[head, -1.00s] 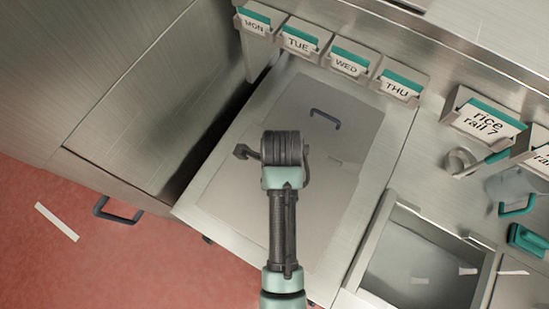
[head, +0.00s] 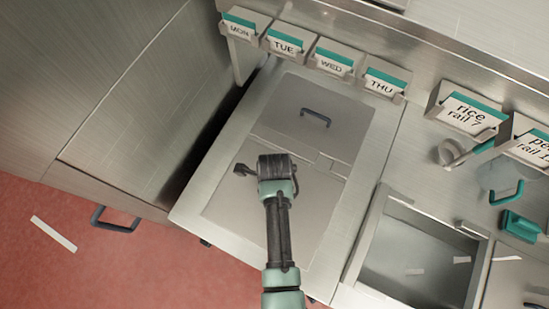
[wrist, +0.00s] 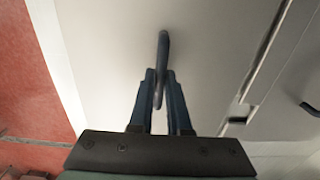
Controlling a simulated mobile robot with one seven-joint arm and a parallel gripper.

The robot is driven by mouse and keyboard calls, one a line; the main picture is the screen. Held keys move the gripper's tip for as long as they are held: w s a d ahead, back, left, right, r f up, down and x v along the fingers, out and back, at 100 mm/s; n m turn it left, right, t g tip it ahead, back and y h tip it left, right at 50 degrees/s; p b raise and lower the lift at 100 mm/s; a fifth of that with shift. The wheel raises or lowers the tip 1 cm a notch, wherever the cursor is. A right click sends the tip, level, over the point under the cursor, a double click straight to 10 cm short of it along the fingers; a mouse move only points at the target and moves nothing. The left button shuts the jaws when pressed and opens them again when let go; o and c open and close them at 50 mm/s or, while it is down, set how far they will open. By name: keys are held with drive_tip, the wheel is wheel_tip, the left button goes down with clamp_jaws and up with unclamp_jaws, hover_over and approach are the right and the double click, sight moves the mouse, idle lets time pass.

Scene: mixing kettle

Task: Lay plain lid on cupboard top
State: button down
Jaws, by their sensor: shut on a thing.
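A plain grey lid (head: 310,212) lies under my gripper (head: 276,172) in the near half of the steel counter section. My gripper's two blue fingers (wrist: 160,76) are shut on its dark upright handle (wrist: 163,45) in the wrist view. A second grey lid (head: 345,120) with a dark blue handle (head: 315,117) lies just beyond, across a narrow seam with a small notch. I cannot tell whether the held lid is lifted. A steel cupboard (head: 110,165) with a dark handle (head: 116,218) stands at left.
Day-marked card holders (head: 285,45) line the back. An open steel basin (head: 420,255) is at right, with a rice card holder (head: 467,112), a glass jug (head: 495,180) and a green-handled thing (head: 522,225) near it. A dark gap separates cupboard and counter.

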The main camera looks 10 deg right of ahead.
drive_tip(key=shift+f, duration=0.15)
drive_tip(key=c, duration=0.9)
unclamp_jaws()
drive_tip(key=shift+o, duration=0.2)
wheel_tip(320, 180, up, 12)
drive_tip(key=shift+r+b, duration=0.2)
drive_tip(key=shift+b, duration=0.2)
